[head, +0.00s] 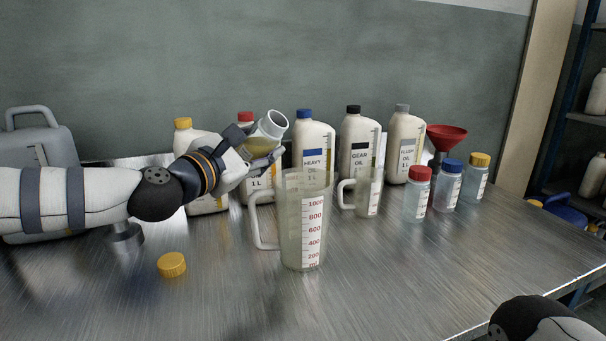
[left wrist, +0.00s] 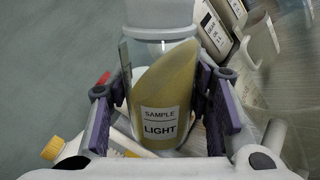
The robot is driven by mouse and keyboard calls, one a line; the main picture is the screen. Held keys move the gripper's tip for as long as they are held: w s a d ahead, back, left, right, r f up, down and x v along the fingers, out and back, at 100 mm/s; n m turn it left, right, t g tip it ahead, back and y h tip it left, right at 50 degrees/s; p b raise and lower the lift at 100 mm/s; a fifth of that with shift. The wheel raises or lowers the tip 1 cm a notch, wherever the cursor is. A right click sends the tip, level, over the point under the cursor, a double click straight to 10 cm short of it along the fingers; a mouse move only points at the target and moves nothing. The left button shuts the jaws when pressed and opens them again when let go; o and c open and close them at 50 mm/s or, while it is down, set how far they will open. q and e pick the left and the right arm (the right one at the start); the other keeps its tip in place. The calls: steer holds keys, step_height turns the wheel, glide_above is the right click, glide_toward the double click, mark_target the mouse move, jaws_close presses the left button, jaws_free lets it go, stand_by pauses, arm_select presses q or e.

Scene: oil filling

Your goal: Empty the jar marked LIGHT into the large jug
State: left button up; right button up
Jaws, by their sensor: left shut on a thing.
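The jar marked LIGHT (left wrist: 160,128) is in my left gripper (head: 257,150), whose purple-padded fingers are shut on both its sides in the left wrist view. The jar also shows in the head view (head: 267,128), uncapped and tilted, its mouth up and to the right. Yellowish oil lies slanted inside it. The large clear jug (head: 290,240), with red marks up to 1000, stands upright on the table. The jar is above and left of its rim in the picture; no stream shows, and I see no oil in the jug. My right gripper is out of view.
A yellow cap (head: 172,264) lies on the metal table (head: 400,290). A smaller jug (head: 368,195) stands behind the large one. Oil bottles (head: 358,140) line the back; lidded sample jars (head: 416,200) and a red funnel (head: 446,135) stand right. The front is mostly clear.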

arm_select(q)
steer(key=shift+r+m, duration=0.3)
steer(key=shift+f, duration=0.4)
steer(key=shift+r, duration=0.3)
steer(key=shift+a+f+m, duration=0.1)
steer(key=shift+f+m, duration=0.2)
steer(key=shift+r, duration=0.2)
steer(key=shift+f, duration=0.2)
steer(key=shift+m, duration=0.3)
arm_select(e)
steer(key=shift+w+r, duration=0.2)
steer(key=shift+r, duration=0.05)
arm_select(q)
steer(key=shift+w+a+f+m+p, duration=0.15)
steer(key=shift+m+p, duration=0.1)
steer(key=shift+m, duration=0.4)
steer(key=shift+a+f+m+p, duration=0.15)
steer(key=shift+m+p, duration=0.1)
steer(key=shift+m, duration=0.4)
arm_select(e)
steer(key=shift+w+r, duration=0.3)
arm_select(q)
steer(key=shift+r+m+p, duration=0.5)
steer(key=shift+r+m, duration=0.1)
steer(key=shift+m, duration=0.2)
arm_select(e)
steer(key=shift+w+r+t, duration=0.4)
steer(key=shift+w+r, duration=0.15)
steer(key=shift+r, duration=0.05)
